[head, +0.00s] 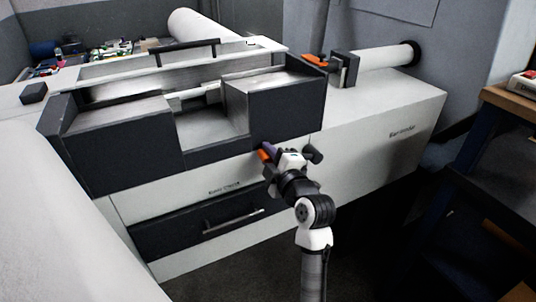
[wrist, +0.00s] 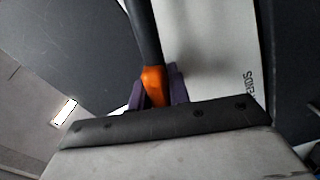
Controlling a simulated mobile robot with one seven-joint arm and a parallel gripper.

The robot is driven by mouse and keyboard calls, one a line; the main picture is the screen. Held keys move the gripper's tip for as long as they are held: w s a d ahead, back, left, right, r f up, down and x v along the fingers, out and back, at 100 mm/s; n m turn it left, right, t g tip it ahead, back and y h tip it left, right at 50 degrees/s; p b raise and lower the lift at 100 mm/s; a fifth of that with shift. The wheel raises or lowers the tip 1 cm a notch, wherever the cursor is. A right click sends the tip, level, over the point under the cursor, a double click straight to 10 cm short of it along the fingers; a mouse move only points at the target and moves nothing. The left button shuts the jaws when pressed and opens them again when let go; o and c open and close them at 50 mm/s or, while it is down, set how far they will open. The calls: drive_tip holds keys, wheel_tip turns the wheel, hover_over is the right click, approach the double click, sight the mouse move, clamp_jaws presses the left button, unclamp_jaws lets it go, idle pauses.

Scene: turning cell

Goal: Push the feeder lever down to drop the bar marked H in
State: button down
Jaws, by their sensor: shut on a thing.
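My gripper (head: 268,152) is in front of the machine's dark front edge. Its purple fingers (wrist: 177,88) are shut on the orange end (wrist: 154,82) of a black rod (wrist: 143,35). In the head view this orange piece (head: 266,154) shows beside the fingers; I cannot tell whether the rod is fixed to the machine. Another orange piece (head: 314,61), lever-like, sits by a black block (head: 344,68) at the machine's right end, apart from my gripper. I cannot tell which one is the feeder lever. No bar with a readable H shows.
The white and dark machine (head: 375,122) fills the middle, with an open bay (head: 210,130). A white tube (head: 386,56) runs right from the black block. A drawer handle (head: 233,221) is low in front.

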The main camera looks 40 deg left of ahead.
sight(260, 174)
drive_tip(key=shift+s+a+f+n+b, duration=0.15)
drive_tip(key=shift+f+n+b, duration=0.55)
drive_tip(key=shift+b, duration=1.1)
drive_tip(key=shift+s+d+f+n+b, duration=0.1)
drive_tip(key=shift+f+n+b, duration=0.2)
drive_tip(key=shift+f+b, duration=1.1)
drive_tip(key=shift+s+a+f+n+b, duration=0.15)
drive_tip(key=shift+f+n+b, duration=0.35)
drive_tip(key=shift+b, duration=1.65)
wheel_tip(260, 174, down, 2)
drive_tip(key=n+b, duration=0.1)
drive_tip(key=b, duration=0.2)
drive_tip(key=n+b, duration=0.1)
drive_tip(key=b, duration=0.2)
drive_tip(key=shift+f, duration=0.25)
drive_tip(key=b, duration=0.1)
drive_tip(key=f+n+b, duration=0.1)
drive_tip(key=b, duration=0.1)
drive_tip(key=shift+w+d+f+n, duration=0.1)
drive_tip(key=shift+w+f+n, duration=0.05)
drive_tip(key=shift+f+n, duration=0.15)
drive_tip(key=shift+b, duration=0.4)
drive_tip(key=c, duration=1.3)
unclamp_jaws()
drive_tip(key=shift+r, duration=0.1)
